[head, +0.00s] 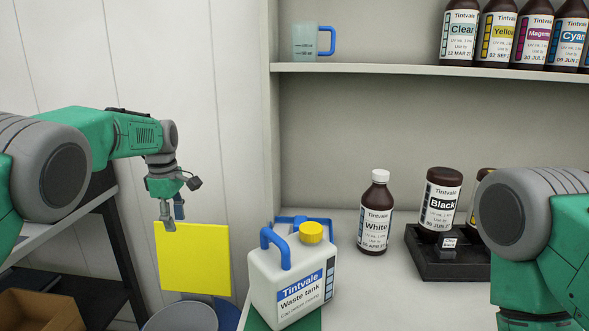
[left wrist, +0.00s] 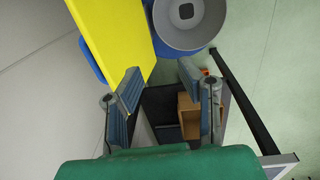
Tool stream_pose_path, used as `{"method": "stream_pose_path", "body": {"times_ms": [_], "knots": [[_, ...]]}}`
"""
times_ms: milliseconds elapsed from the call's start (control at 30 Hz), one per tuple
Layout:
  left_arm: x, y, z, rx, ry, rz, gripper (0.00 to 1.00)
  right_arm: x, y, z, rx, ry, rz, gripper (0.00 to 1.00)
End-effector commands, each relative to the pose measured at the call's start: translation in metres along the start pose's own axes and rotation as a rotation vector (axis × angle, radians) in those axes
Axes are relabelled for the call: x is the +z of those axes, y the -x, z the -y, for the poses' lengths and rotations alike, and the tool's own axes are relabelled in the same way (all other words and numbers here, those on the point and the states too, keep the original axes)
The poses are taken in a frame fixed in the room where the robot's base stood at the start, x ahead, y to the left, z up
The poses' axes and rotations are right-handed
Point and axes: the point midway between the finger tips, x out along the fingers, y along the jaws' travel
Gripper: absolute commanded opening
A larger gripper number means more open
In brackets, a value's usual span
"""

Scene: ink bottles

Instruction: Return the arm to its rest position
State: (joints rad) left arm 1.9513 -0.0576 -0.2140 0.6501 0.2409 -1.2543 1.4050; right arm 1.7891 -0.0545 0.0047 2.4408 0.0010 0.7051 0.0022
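My left gripper (head: 172,212) hangs down at the left of the head view, in front of the pale wall panels. Its fingers show at the top edge of a yellow panel (head: 198,262). In the left wrist view the two fingers (left wrist: 160,82) stand apart with nothing held between them. The yellow panel also shows there (left wrist: 118,38), beside one finger, not between them. My right arm shows at the right edge of the head view; its gripper is out of view.
A waste tank (head: 266,284), a white-labelled bottle (head: 375,222) and a black-labelled bottle (head: 440,205) in a dark holder (head: 430,262) stand on the counter. A jug (head: 305,42) and several bottles stand on the shelf (head: 400,70). A grey round thing (left wrist: 192,28) lies below.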

Motion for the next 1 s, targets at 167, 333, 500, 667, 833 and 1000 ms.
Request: {"method": "stream_pose_path", "body": {"times_ms": [167,333,500,667,833,1000], "knots": [[-0.004,-0.027,0.007,-0.006,-0.039,-0.006,0.32,0.0,0.0,0.0,0.0,0.0,0.0,0.4],[-0.009,-0.062,0.019,-0.008,-0.101,-0.015,0.32,-0.001,0.0,0.0,0.0,0.0,-0.001,0.4],[-0.014,-0.107,0.042,-0.011,-0.191,-0.029,0.32,0.0,0.0,0.0,0.0,0.0,-0.001,0.4],[-0.018,-0.162,0.078,-0.023,-0.313,-0.045,0.32,0.0,0.0,0.0,0.0,0.0,0.0,0.4],[-0.017,-0.236,0.156,-0.047,-0.536,-0.065,0.32,0.0,0.0,0.0,0.0,0.0,0.0,0.4],[-0.006,-0.289,0.267,-0.066,-0.834,-0.071,0.32,0.0,0.0,0.0,0.0,0.0,0.0,0.4]]}}
